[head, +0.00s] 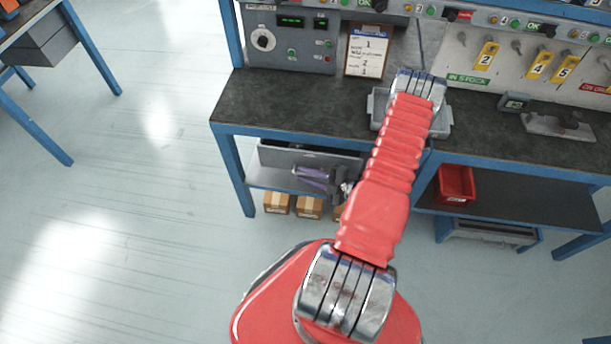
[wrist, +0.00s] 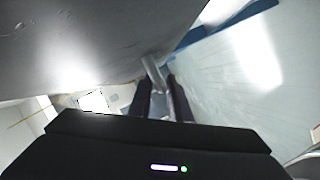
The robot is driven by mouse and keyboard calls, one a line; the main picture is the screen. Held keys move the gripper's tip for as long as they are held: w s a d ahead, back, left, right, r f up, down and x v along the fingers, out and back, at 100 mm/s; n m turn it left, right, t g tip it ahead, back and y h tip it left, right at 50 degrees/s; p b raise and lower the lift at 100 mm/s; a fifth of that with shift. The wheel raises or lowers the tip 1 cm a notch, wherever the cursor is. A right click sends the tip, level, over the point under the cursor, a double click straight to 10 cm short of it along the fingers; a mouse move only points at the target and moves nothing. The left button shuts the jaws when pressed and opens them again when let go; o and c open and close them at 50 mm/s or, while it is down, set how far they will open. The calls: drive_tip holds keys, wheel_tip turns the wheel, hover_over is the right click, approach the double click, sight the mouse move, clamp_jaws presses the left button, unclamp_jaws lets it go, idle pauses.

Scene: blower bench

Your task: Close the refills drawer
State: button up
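A grey drawer (head: 275,157) sits under the left part of the bench in the head view. Its front stands out from under the worktop, and a dark strip shows behind its top edge. No label on it is readable. My gripper (head: 312,177) is in front of this drawer, low at its face. In the wrist view, a grey panel (wrist: 85,40) fills the upper left, and a pale metal bar (wrist: 153,71) lies between the two dark fingers of my gripper (wrist: 162,92). The fingers are apart; whether they press on the bar cannot be seen.
Several cardboard boxes (head: 309,207) stand below the drawer. A red bin (head: 456,184) is on the lower shelf to the right. A grey tray (head: 442,124) and a clipboard (head: 367,55) are on the worktop (head: 280,98). The floor (head: 140,170) to the left is clear.

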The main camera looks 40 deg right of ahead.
sight(308, 166)
drive_tip(key=shift+c, duration=0.2)
clamp_jaws()
drive_tip(key=shift+w+d, duration=0.55)
drive_tip(key=shift+d, duration=0.2)
drive_tip(key=shift+w+d, duration=0.5)
drive_tip(key=shift+d, duration=0.2)
unclamp_jaws()
drive_tip(key=shift+f, duration=0.1)
drive_tip(key=shift+o, duration=0.2)
drive_tip(key=v, duration=1.3)
drive_tip(key=shift+s, duration=0.3)
